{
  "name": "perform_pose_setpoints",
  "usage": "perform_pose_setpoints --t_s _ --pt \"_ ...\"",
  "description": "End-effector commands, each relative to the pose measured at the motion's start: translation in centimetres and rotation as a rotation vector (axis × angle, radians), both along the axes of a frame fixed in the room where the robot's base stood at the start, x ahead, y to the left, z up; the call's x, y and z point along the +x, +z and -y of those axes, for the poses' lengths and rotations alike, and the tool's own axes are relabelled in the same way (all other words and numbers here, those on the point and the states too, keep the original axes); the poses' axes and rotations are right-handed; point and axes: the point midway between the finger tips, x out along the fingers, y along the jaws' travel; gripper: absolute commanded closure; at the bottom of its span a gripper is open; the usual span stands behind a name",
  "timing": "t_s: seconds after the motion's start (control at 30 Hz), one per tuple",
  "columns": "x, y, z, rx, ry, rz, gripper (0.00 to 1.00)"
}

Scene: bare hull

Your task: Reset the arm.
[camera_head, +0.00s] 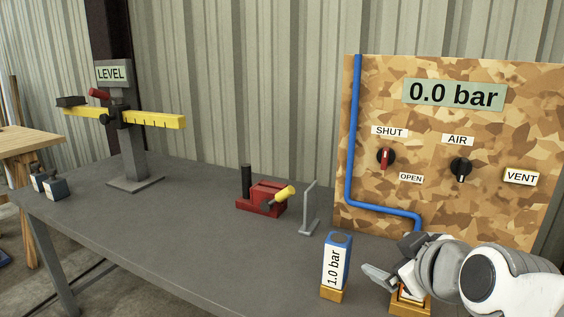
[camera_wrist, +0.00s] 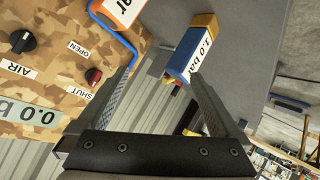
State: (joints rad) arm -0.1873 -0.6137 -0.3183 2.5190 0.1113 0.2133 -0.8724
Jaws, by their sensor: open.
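My arm reaches in from the right in the head view, low in front of the patterned panel. My gripper (camera_head: 392,268) is open, beside a block on an orange base (camera_head: 408,305) that it partly hides. In the wrist view my gripper (camera_wrist: 165,72) has its two fingers spread with nothing held between them. A blue and white bottle marked 1.0 bar (camera_head: 337,262) stands upright on the bench, left of my gripper. It also shows in the wrist view (camera_wrist: 190,55), beyond the fingers. I cannot tell its exact distance from them.
The panel (camera_head: 400,213) has a 0.0 bar display, SHUT/OPEN and AIR knobs, and a blue pipe (camera_head: 351,130). A yellow balance beam (camera_head: 155,121) reads LEVEL. The bench's front middle (camera_head: 170,240) is clear.

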Motion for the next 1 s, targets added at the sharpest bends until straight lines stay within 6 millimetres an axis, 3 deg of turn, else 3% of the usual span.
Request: perform_pose_setpoints --t_s 0.2,0.47,0.5,0.53,1.0 --pt "-5.0 -2.3 -2.8 0.208 -0.136 -0.249 0.0" --pt "-12.3 -4.7 -4.1 0.35 -0.474 -0.529 0.0" --pt "-12.1 -2.3 -4.0 0.352 -0.467 -0.527 0.0" --pt "-12.0 -1.4 -4.1 0.353 -0.463 -0.526 0.0" --pt "-11.9 9.6 -4.1 0.353 -0.459 -0.525 0.0"
